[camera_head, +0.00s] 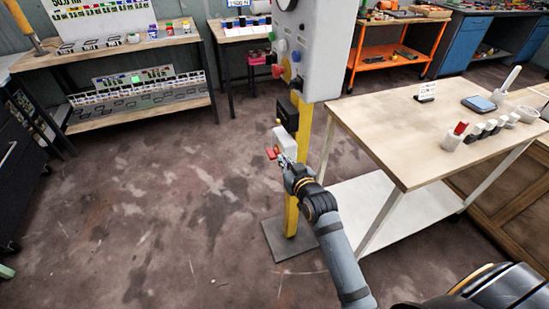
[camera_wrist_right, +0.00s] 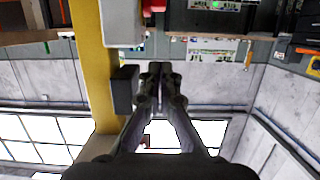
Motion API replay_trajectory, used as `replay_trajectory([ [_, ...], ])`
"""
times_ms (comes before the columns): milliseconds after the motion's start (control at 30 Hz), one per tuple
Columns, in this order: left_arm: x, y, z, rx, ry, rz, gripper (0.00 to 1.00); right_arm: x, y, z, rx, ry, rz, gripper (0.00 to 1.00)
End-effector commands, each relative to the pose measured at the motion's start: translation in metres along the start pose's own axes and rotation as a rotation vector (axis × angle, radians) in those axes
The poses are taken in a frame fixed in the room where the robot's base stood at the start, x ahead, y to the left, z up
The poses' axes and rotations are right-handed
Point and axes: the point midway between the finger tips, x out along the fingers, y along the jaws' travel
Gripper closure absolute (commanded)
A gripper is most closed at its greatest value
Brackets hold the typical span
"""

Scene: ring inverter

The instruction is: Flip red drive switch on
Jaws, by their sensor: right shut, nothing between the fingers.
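The red drive switch (camera_head: 271,153) is a small red handle on the left side of a white box (camera_head: 287,140), on a yellow post. In the right wrist view the red handle (camera_wrist_right: 154,5) is cut by the top edge, beside the white box (camera_wrist_right: 122,22). My right gripper (camera_head: 285,162) is close to the switch box in the head view; contact cannot be told. In the wrist view its fingertips (camera_wrist_right: 160,70) are together and empty, apart from the red handle in the picture. My left gripper is not in view.
A black box (camera_head: 288,114) sits on the yellow post (camera_head: 291,217) above the switch, below a grey cabinet (camera_head: 323,50) with buttons. A wooden-topped table (camera_head: 400,135) stands close on the right. The floor to the left is clear.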

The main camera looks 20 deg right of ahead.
Motion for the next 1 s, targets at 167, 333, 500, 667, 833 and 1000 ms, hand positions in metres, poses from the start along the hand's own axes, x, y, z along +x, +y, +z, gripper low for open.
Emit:
replay_trajectory([
  [167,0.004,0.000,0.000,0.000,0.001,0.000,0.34,0.037,0.000,-0.001,0.000,0.002,0.000,1.00],
  [333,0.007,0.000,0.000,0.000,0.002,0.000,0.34,0.075,0.000,0.000,0.000,0.003,0.000,1.00],
  [500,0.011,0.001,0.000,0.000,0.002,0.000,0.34,0.092,0.000,0.020,0.000,-0.004,0.000,1.00],
  [667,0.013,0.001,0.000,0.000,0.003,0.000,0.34,0.095,0.000,0.035,0.000,-0.001,0.000,1.00],
  [833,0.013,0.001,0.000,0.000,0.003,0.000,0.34,0.096,0.000,0.039,0.000,0.001,0.000,1.00],
  [1000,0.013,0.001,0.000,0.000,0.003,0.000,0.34,0.096,0.000,0.039,0.000,0.000,0.000,1.00],
])
